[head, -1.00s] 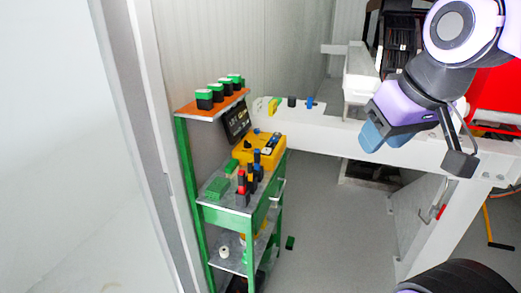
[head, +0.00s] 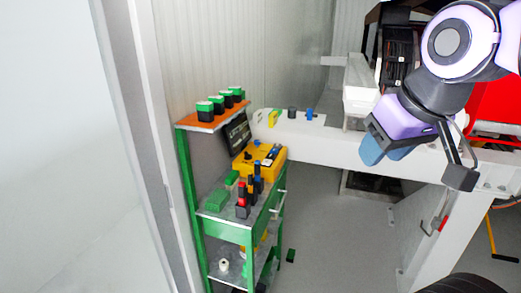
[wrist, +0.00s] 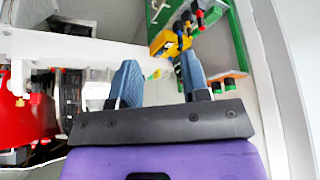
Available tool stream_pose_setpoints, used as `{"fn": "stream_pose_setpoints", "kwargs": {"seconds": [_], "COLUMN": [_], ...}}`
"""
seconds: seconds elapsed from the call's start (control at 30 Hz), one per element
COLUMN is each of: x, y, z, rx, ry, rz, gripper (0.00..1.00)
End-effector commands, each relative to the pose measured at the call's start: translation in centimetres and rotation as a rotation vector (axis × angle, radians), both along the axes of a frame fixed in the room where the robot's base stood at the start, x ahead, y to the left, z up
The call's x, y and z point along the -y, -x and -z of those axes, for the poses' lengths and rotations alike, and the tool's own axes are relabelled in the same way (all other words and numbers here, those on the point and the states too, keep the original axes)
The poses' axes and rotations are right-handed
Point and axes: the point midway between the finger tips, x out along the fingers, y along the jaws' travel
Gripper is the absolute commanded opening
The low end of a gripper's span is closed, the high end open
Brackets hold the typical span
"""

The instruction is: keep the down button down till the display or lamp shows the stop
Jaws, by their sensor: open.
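A yellow box (head: 262,160) with small blue and black parts on top stands on the green shelf unit. A dark display panel (head: 237,134) leans behind it; its writing is too small to read. I cannot tell which part is the down button, and no lit lamp is clear. My gripper (head: 385,152) is high at the right, apart from the box, over the white beam. In the wrist view my gripper (wrist: 160,78) has its blue fingers apart with nothing between them. The yellow box (wrist: 166,42) also shows there, beyond the fingers.
The green shelf unit (head: 233,233) stands against the wall. Its orange top shelf (head: 211,120) carries several green-and-black blocks. Red, black and blue upright pieces (head: 250,188) stand before the yellow box. The white beam (head: 345,147) crosses behind. Grey floor (head: 340,240) lies open between shelf and machine.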

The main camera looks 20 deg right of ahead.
Motion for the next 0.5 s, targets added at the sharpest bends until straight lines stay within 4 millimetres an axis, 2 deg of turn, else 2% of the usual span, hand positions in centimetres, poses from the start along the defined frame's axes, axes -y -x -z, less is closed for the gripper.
{"fn": "stream_pose_setpoints", "kwargs": {"seconds": [0.03,0.2,0.23,0.5], "x": [0.0,0.0,0.0,0.0], "y": [0.0,0.0,0.0,0.0], "z": [0.0,0.0,0.0,0.0], "rx": [0.0,0.0,0.0,0.0], "ry": [0.0,0.0,0.0,0.0], "rz": [0.0,0.0,0.0,0.0], "gripper": [0.43,0.04,0.0,0.0]}}
